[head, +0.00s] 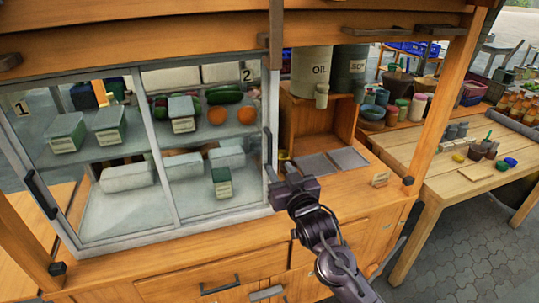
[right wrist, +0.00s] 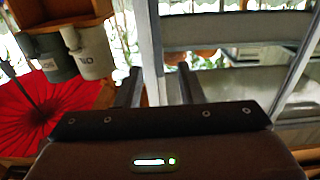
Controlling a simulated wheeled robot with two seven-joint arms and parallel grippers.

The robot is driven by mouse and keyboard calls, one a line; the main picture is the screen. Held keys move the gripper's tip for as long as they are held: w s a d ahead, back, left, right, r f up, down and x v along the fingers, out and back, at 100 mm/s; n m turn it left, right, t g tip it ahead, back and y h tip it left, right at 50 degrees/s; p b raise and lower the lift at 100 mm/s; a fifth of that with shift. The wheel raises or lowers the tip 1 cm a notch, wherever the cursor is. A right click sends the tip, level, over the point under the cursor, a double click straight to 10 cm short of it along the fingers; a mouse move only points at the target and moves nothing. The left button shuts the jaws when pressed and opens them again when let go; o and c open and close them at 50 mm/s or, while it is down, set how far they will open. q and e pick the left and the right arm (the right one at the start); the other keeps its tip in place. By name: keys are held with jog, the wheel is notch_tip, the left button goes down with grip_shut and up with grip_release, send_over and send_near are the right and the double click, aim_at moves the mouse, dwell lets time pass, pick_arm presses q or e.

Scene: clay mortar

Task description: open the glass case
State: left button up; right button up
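The glass case (head: 160,140) has two framed panes, marked 1 on the left and 2 on the right. The right pane (head: 212,190) has a dark upright handle (head: 267,147) at its right edge. The left pane has a dark slanted handle (head: 40,194) at its lower left. Both panes look closed. My right gripper (head: 277,178) is just right of and below the right handle; contact cannot be told. In the right wrist view its fingers (right wrist: 160,88) stand apart, with the grey case frame (right wrist: 152,45) beyond the gap. My left gripper is not in view.
Boxes and vegetables stand on shelves inside the case. Right of it are a wooden cubby (head: 318,125), an OIL can (head: 311,72) and a second can (head: 349,72). Drawers (head: 215,280) lie below. A wooden table (head: 465,170) with bowls stands at right.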

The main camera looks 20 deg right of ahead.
aim_at(271, 152)
jog(key=w+p, duration=0.2)
jog(key=w, duration=0.5)
jog(key=shift+w+f, duration=0.15)
jog(key=shift+w, duration=0.3)
grip_shut()
